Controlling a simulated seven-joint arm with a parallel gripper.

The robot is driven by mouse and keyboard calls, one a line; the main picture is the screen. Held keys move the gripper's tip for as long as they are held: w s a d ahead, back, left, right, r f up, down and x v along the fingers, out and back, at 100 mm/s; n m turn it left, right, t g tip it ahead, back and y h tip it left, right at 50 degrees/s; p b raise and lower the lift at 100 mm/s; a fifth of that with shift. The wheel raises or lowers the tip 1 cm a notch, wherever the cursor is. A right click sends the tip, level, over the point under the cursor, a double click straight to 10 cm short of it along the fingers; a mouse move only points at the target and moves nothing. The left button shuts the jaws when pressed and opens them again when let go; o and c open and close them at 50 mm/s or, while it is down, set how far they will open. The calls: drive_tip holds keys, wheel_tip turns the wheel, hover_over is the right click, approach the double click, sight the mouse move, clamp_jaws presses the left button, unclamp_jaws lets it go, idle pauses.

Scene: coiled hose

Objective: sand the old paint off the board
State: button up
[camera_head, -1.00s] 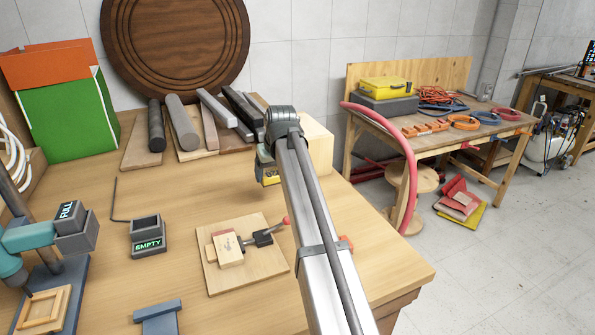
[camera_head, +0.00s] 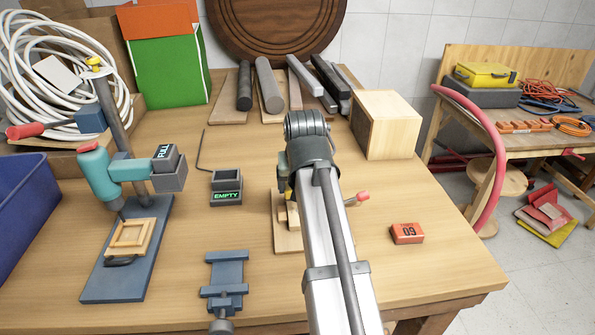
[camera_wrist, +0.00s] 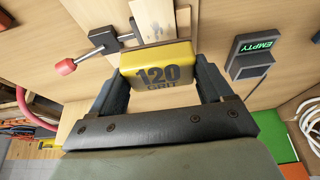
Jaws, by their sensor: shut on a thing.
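My gripper (camera_wrist: 157,74) is shut on a yellow sanding block (camera_wrist: 156,62) marked "120 GRIT". In the head view my arm hides most of the gripper and block. A pale wooden piece (camera_wrist: 160,20) lies beyond the yellow block in the wrist view, partly covered by it; I cannot tell whether they touch. A dark clamp (camera_wrist: 104,40) with a red-tipped handle (camera_wrist: 66,67) stands beside it. The clamp's wooden base (camera_head: 281,240) shows left of my arm. An orange block (camera_head: 407,233), its number upside down, lies on the bench to the right.
A grey "EMPTY" holder (camera_head: 227,187) stands left of the clamp base. A drill press (camera_head: 120,180) and blue vise (camera_head: 225,280) stand further left and in front. A wooden box (camera_head: 388,124) is behind on the right. The bench between box and orange block is clear.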

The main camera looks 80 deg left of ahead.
drive_tip(key=shift+f, duration=3.75)
drive_tip(key=shift+a+f, duration=0.25)
drive_tip(key=shift+a, duration=0.9)
drive_tip(key=shift+c, duration=0.4)
drive_tip(key=shift+a, duration=1.85)
drive_tip(key=shift+d, duration=3)
wheel_tip(320, 180, up, 2)
drive_tip(key=shift+a+r, duration=0.1)
drive_tip(key=shift+r, duration=2.9)
